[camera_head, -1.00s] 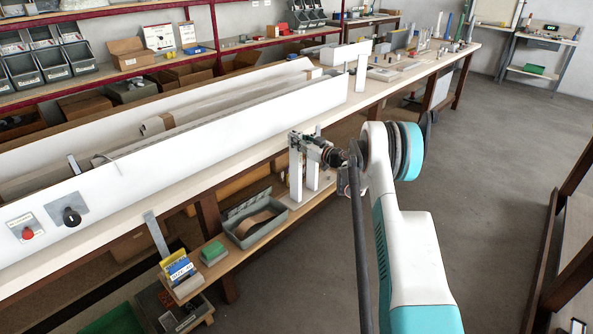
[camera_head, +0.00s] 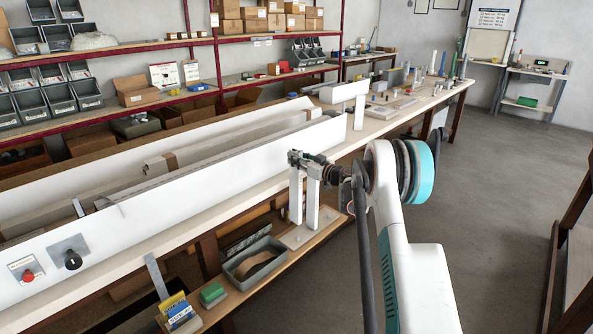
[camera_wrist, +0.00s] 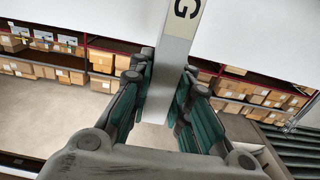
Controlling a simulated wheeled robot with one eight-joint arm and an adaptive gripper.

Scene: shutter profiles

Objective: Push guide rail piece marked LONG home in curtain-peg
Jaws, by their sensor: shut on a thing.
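In the wrist view, a pale grey-white guide rail piece (camera_wrist: 172,70) runs between my gripper's fingers, with a label ending in "G"; the rest of its text is out of frame. My gripper (camera_wrist: 163,108) is closed on its sides. In the head view, my gripper (camera_head: 296,159) is level with the top of a white upright strip (camera_head: 296,198), in front of the long white panel. A second white upright (camera_head: 312,204) stands just right of it. I cannot tell which upright is the held piece, nor make out the curtain-peg.
A low wooden shelf (camera_head: 222,303) carries a grey bin (camera_head: 254,264), a green block (camera_head: 212,294) and yellow and blue packs (camera_head: 177,308). The long bench (camera_head: 120,262) with the white panel (camera_head: 200,187) runs behind. Open floor (camera_head: 480,190) lies to the right.

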